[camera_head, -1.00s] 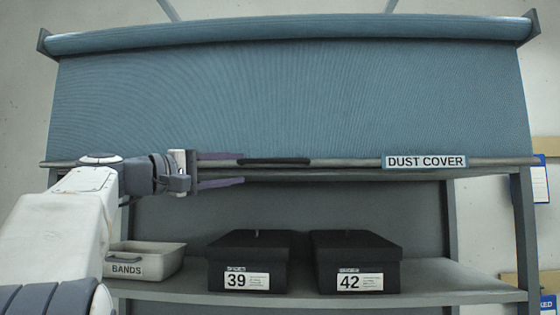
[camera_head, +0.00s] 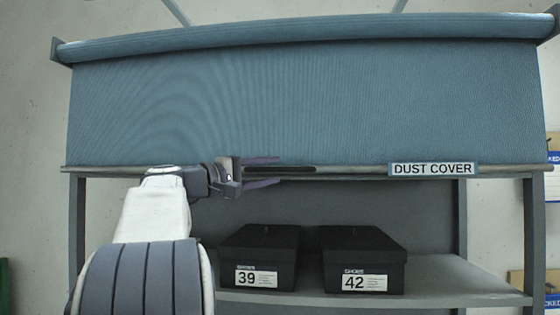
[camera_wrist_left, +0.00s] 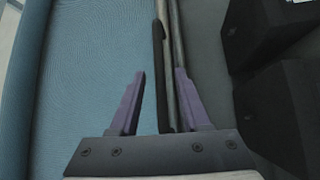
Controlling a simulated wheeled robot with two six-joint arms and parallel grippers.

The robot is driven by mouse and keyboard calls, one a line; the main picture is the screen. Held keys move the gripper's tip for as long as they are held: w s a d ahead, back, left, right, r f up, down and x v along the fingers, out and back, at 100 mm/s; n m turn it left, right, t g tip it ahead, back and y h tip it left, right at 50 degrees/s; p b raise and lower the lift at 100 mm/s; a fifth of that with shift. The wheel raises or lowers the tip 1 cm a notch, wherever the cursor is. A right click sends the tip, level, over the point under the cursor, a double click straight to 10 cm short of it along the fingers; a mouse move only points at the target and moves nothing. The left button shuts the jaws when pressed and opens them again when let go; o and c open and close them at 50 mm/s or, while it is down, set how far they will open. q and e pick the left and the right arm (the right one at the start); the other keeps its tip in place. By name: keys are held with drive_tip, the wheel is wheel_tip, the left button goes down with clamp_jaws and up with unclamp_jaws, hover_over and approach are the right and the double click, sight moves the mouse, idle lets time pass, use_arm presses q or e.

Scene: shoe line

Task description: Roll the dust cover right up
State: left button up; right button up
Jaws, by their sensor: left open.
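The blue dust cover (camera_head: 310,105) hangs from a roll (camera_head: 300,32) at the top of the shelf, down to a grey bottom bar (camera_head: 350,171) with a "DUST COVER" label (camera_head: 433,169). A dark grip (camera_head: 300,169) sits on the bar left of the label. My left gripper (camera_head: 278,171) is open at the grip, one finger above it and one below. In the left wrist view the gripper (camera_wrist_left: 160,72) has the dark grip (camera_wrist_left: 158,75) and bar (camera_wrist_left: 170,50) between its spread fingers, with gaps showing. My right gripper is out of view.
Two black shoe boxes, marked 39 (camera_head: 258,258) and 42 (camera_head: 362,260), stand on the shelf board (camera_head: 450,280) below the bar. Shelf posts (camera_head: 532,230) stand at the sides. Blue-labelled items are at the right edge.

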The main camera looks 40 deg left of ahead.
use_arm(q)
drive_tip(key=shift+p+x, duration=0.35)
drive_tip(key=shift+x, duration=0.75)
drive_tip(key=shift+w+d, duration=0.1)
drive_tip(key=shift+w, duration=0.25)
clamp_jaws()
drive_tip(key=shift+r, duration=0.1)
